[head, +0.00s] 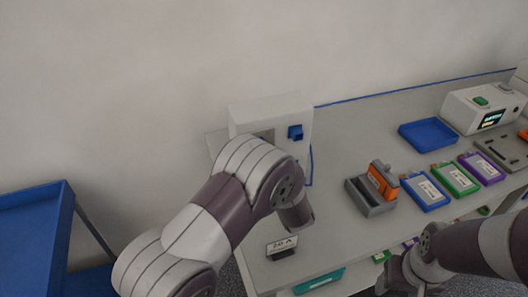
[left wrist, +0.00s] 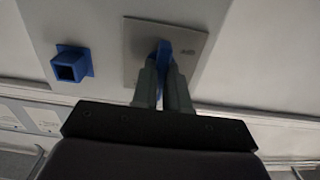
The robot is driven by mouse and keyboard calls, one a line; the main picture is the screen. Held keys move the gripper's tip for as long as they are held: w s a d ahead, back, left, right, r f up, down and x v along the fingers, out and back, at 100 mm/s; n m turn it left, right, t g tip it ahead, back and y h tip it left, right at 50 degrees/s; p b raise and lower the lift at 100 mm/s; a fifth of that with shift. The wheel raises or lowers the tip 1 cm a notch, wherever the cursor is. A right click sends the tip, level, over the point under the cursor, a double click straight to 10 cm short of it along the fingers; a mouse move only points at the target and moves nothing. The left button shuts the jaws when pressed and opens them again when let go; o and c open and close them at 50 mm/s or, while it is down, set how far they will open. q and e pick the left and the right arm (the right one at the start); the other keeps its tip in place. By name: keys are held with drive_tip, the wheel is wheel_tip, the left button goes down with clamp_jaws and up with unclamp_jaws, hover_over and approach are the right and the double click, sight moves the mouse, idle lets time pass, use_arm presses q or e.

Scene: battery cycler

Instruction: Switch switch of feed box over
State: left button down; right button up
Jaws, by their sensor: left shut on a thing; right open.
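The feed box (head: 285,104) is a white box near the wall in the head view. A blue square socket (head: 295,132) sits on its front and also shows in the left wrist view (left wrist: 72,64). The blue switch lever (left wrist: 164,47) stands out from a grey plate (left wrist: 137,45) in the left wrist view. My left gripper (left wrist: 163,70) is shut on the lever, one finger on each side. In the head view my left arm hides the switch and the left gripper. My right gripper (head: 398,282) is low at the right, apart from the feed box, and only partly clear.
An orange block (head: 382,182) sits in a grey holder (head: 372,208) on the bench. Blue, green and purple battery packs (head: 455,179) and a blue tray (head: 428,134) lie further right. A device with a display (head: 480,105) stands beyond. A blue cart (head: 35,199) is at left.

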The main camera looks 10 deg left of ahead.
use_arm(q)
drive_tip(key=shift+f, duration=0.15)
drive_tip(key=c, duration=1.1)
unclamp_jaws()
drive_tip(key=shift+c, duration=0.2)
drive_tip(key=b+v, duration=0.3)
drive_tip(key=v, duration=0.9)
drive_tip(key=shift+s+d, duration=0.2)
drive_tip(key=shift+s, duration=0.05)
